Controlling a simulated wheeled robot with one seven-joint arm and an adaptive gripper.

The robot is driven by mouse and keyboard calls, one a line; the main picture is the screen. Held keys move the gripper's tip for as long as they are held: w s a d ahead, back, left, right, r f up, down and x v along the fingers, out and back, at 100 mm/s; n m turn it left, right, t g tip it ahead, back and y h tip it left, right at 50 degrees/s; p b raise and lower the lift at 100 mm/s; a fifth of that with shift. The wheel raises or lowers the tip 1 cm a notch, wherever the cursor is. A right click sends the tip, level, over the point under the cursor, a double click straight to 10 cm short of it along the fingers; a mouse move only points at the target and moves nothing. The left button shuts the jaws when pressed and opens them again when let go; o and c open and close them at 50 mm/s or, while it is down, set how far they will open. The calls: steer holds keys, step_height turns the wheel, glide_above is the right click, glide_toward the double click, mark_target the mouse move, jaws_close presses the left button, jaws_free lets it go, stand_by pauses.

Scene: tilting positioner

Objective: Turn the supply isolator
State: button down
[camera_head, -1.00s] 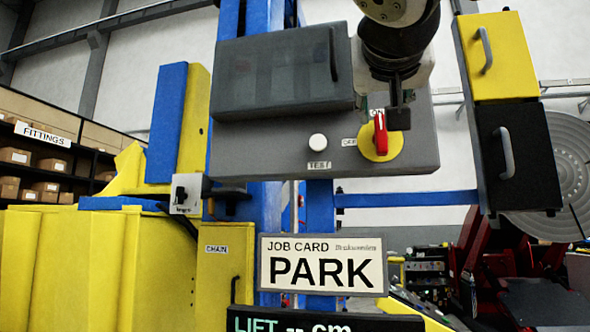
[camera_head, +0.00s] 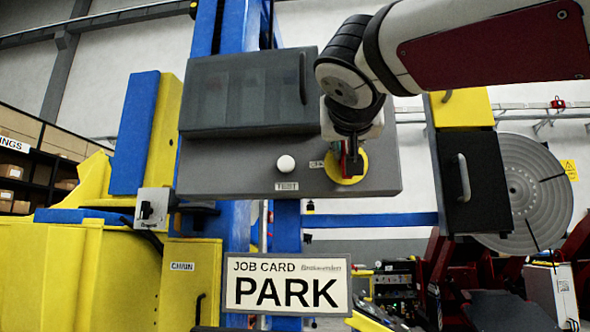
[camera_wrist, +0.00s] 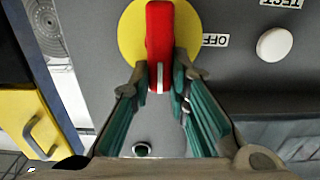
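The supply isolator is a red handle (camera_wrist: 160,40) on a yellow disc (camera_wrist: 129,30), set in a grey control panel. In the wrist view the handle stands in line with the picture's height, its white-marked end toward me, and the OFF label (camera_wrist: 215,40) is to its right. My gripper (camera_wrist: 161,68) has one fingertip against each side of the handle, with no clear gap showing. In the head view the yellow disc (camera_head: 357,168) shows, but my gripper (camera_head: 350,165) and wrist hide most of the handle and the ON label.
A white TEST button (camera_head: 285,164) sits left of the isolator. A dark-covered box (camera_head: 245,92) is above. A black cabinet (camera_head: 474,185) with a handle stands to the right. The job card (camera_head: 286,285) below reads PARK.

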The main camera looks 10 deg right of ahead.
steer(key=shift+n, duration=0.3)
steer(key=n, duration=0.2)
steer(key=a+n, duration=0.1)
steer(key=n, duration=0.1)
steer(key=shift+w+f+b, duration=0.15)
steer(key=shift+w+b, duration=0.05)
steer(key=shift+b, duration=0.1)
steer(key=shift+w+a+f+n+p, duration=0.1)
steer(key=shift+a+f+n+p, duration=0.2)
steer(key=shift+n, duration=1.95)
steer(key=shift+w+a+f+n+p, duration=0.1)
steer(key=shift+f+n+p, duration=0.25)
steer(key=shift+n, duration=1.85)
steer(key=shift+a+f+n+p, duration=0.2)
steer(key=shift+f+n, duration=0.25)
steer(key=shift+n, duration=1.8)
steer(key=c, duration=1.5)
jaws_free()
